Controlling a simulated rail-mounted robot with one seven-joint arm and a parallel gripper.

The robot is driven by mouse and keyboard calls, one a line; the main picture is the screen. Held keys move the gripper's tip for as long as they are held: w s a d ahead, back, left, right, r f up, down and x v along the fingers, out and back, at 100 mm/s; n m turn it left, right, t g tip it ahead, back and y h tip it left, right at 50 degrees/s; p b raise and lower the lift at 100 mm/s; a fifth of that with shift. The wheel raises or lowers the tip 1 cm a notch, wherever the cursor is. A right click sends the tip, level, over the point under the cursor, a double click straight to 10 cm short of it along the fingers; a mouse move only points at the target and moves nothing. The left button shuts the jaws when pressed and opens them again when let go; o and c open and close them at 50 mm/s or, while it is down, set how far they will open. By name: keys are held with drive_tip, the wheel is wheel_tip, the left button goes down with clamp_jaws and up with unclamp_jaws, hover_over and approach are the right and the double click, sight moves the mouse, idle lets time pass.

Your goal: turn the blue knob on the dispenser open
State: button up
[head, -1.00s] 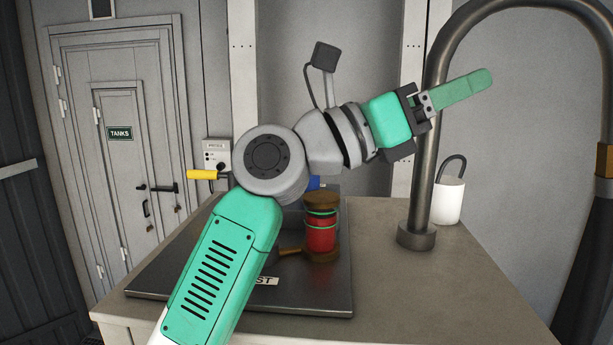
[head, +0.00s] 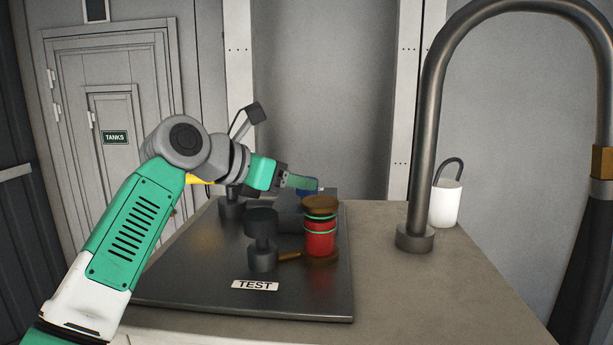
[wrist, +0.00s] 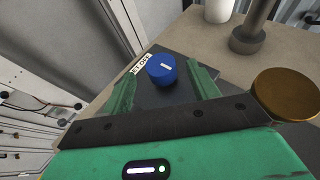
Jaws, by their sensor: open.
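The blue knob (wrist: 161,69) shows in the wrist view as a round cap with a small white mark on top. It lies between and just ahead of my two green fingers, with a gap on both sides. My gripper (head: 308,183) is open and empty at the knob, reaching in from the left. The dispenser's body below is mostly hidden; I cannot tell whether the fingers touch the knob.
A red cylinder with brass ends (head: 320,238) stands close to the right of the knob; its brass cap (wrist: 287,95) is near my right finger. A dark post (head: 262,238) stands in front on the TEST plate (head: 310,300). A tall bent pipe (head: 415,238) and white canister (head: 446,203) stand farther right.

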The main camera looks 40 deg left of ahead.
drive_tip(key=p+x, duration=0.1)
drive_tip(key=x, duration=0.3)
drive_tip(key=shift+w, duration=0.15)
drive_tip(key=shift+c, duration=0.3)
drive_tip(key=c, duration=0.9)
drive_tip(key=shift+f, duration=0.15)
